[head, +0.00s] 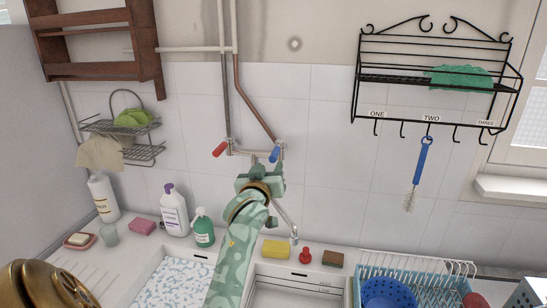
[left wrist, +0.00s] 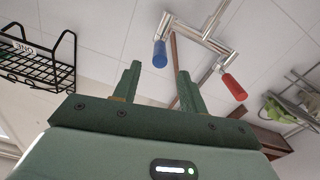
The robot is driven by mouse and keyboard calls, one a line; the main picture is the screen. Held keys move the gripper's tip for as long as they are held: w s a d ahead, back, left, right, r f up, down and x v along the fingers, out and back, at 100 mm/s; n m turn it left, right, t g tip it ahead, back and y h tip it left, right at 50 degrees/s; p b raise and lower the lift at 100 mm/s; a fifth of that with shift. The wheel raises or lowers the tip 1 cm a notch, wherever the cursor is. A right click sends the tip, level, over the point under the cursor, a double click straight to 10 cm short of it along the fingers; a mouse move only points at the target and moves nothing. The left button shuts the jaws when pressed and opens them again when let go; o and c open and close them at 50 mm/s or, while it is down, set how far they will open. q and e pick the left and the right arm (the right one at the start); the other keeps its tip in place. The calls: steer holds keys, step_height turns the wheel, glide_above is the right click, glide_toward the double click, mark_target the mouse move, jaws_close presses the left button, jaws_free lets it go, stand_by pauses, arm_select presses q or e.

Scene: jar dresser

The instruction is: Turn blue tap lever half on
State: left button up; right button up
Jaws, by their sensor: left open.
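The blue tap lever (head: 275,154) is at the right end of the wall-mounted metal tap, angled down to the left. The red tap lever (head: 220,149) is at the left end. My left gripper (head: 266,172) is green and just below the blue lever. In the left wrist view, its open fingers (left wrist: 158,72) point toward the tap, and the blue lever (left wrist: 160,54) shows between the fingertip lines. The red lever (left wrist: 234,87) shows to the right, outside the fingers. I cannot tell whether a finger touches the blue lever. My right gripper is not in view.
Pipes (head: 228,80) run up the wall above the tap. The spout (head: 287,220) hangs right of my left arm. Bottles (head: 173,210), a yellow sponge (head: 276,250) and a dish rack (head: 415,268) line the counter. A black wire shelf (head: 435,78) hangs at right.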

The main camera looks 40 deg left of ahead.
mark_target(271, 162)
arm_select(q)
steer(key=x, duration=0.6)
steer(key=shift+w+a, duration=0.15)
steer(key=shift+w, duration=0.15)
steer(key=shift+s, duration=0.1)
jaws_close()
